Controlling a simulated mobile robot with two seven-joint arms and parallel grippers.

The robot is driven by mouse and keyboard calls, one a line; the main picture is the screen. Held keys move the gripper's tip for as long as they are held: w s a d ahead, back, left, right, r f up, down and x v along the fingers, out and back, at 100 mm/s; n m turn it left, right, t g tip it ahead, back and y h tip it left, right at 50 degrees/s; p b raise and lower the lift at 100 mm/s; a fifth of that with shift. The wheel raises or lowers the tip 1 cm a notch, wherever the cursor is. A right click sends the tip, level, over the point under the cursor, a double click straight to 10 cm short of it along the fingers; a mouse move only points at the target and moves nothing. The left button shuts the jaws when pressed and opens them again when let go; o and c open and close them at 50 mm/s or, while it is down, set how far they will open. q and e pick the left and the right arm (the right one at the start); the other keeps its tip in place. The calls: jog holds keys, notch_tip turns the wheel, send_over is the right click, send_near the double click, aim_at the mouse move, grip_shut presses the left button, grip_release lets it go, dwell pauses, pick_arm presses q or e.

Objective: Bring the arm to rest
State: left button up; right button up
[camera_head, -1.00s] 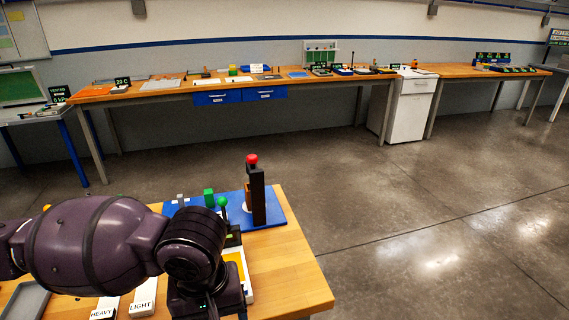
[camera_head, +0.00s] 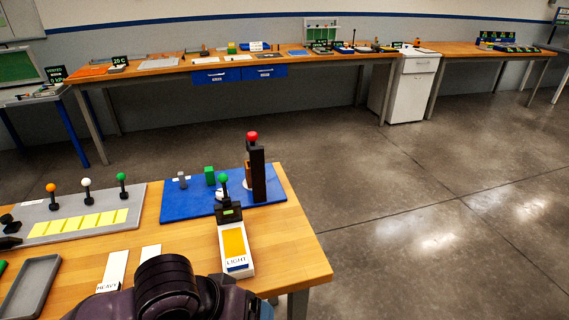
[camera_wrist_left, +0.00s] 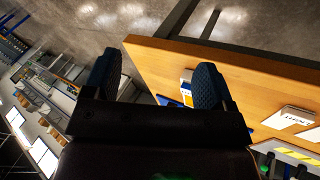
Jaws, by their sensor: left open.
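My left arm (camera_head: 165,290) comes in at the bottom of the head view, low over the front of the near wooden table (camera_head: 290,250). Its gripper is cut off or hidden there. In the left wrist view my left gripper (camera_wrist_left: 155,82) shows two dark padded fingers spread apart with nothing between them. The table's edge and the grey floor lie beyond the fingers. My right gripper is in neither view.
The near table holds a grey board (camera_head: 75,222) with ball-topped pegs, a blue board (camera_head: 190,204) with a red-topped post (camera_head: 257,170), a LIGHT block (camera_head: 236,250), white labels and a grey tray (camera_head: 30,287). Floor is clear to the right (camera_head: 430,220).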

pick_arm(q)
jog(key=s+a+f+n+y, duration=0.1)
jog(key=s+a+f+y, duration=0.35)
jog(key=a, duration=0.65)
jog(key=s+a+f+y, duration=0.2)
jog(key=s+a+f, duration=0.45)
jog(key=a, duration=0.35)
jog(key=w+f+t, duration=0.7)
jog(key=f+t, duration=0.1)
jog(key=f, duration=0.2)
jog(key=shift+w+d+m+t+h, duration=0.15)
jog(key=shift+w+m+t+h, duration=0.2)
jog(key=shift+m+t+h, duration=0.1)
